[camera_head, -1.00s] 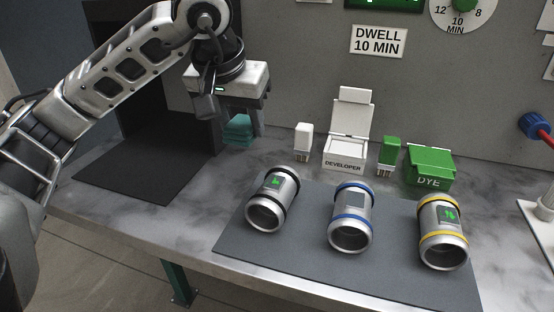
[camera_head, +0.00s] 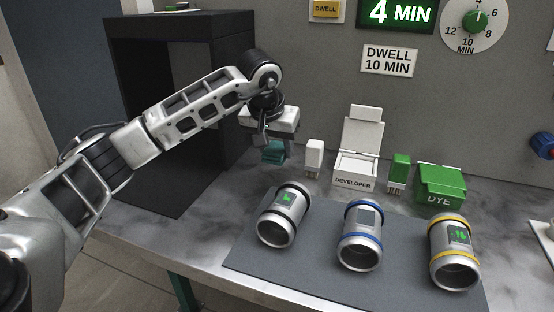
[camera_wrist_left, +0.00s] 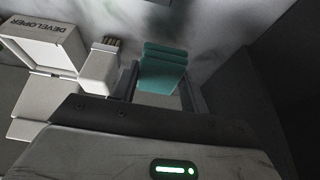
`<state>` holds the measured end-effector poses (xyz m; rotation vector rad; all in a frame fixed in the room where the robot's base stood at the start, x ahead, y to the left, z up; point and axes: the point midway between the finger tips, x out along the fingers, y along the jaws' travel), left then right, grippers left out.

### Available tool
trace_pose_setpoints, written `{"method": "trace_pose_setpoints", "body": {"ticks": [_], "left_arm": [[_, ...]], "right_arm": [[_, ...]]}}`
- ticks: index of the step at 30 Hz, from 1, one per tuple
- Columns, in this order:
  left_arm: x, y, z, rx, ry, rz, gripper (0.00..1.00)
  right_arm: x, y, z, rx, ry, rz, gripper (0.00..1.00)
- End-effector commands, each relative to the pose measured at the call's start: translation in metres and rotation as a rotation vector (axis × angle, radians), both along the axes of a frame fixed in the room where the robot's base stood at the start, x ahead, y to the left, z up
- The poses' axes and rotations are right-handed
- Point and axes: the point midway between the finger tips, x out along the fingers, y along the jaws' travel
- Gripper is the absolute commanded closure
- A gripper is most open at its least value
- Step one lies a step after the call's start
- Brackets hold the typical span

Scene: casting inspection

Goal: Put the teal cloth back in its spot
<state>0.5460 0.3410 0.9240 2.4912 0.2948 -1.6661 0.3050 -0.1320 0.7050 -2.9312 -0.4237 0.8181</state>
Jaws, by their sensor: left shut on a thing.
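The teal cloth (camera_head: 272,153) is a small folded stack, just left of the white brush by the developer box. My left gripper (camera_head: 270,142) is shut on it from above, fingers pointing down. In the left wrist view the cloth (camera_wrist_left: 163,70) sits between the fingers of my left gripper (camera_wrist_left: 160,92), over the marbled counter. I cannot tell whether the cloth touches the counter. No marked spot for it is clear in these frames. My right gripper is not in view.
The white brush (camera_head: 314,157) and developer box (camera_head: 354,172) stand right of the cloth, then the green brush (camera_head: 398,170) and dye box (camera_head: 440,186). A black booth (camera_head: 227,120) stands left. Three metal cylinders lie on the grey mat (camera_head: 318,275) in front.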

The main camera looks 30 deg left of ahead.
Motion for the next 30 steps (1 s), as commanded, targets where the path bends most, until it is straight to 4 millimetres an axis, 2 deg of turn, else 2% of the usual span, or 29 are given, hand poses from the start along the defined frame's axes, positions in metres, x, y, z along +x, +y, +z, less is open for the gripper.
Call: {"method": "trace_pose_setpoints", "body": {"ticks": [5, 8, 11, 13, 26, 27, 29, 30], "left_arm": [[0.007, 0.002, -0.009, -0.001, 0.0, 0.001, 0.77], [0.015, 0.004, -0.02, -0.002, 0.004, 0.001, 0.77], [0.013, 0.004, -0.037, -0.001, 0.004, 0.0, 0.77], [0.013, 0.004, -0.04, 0.0, 0.003, -0.001, 0.77], [0.014, 0.004, -0.049, -0.001, -0.001, 0.0, 0.77], [0.014, 0.004, -0.048, -0.001, -0.001, 0.001, 0.47], [0.014, 0.004, -0.048, -0.001, -0.001, 0.001, 0.33], [0.014, 0.004, -0.048, -0.001, -0.001, 0.001, 0.33]], "right_arm": [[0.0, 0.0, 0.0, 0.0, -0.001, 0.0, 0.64], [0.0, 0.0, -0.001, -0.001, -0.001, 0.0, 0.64], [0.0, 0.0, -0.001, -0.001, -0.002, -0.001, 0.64], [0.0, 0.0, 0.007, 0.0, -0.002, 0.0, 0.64], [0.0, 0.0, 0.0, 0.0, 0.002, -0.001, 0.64], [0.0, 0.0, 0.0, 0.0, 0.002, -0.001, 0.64], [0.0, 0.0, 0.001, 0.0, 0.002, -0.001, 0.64], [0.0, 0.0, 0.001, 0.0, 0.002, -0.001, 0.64]]}}
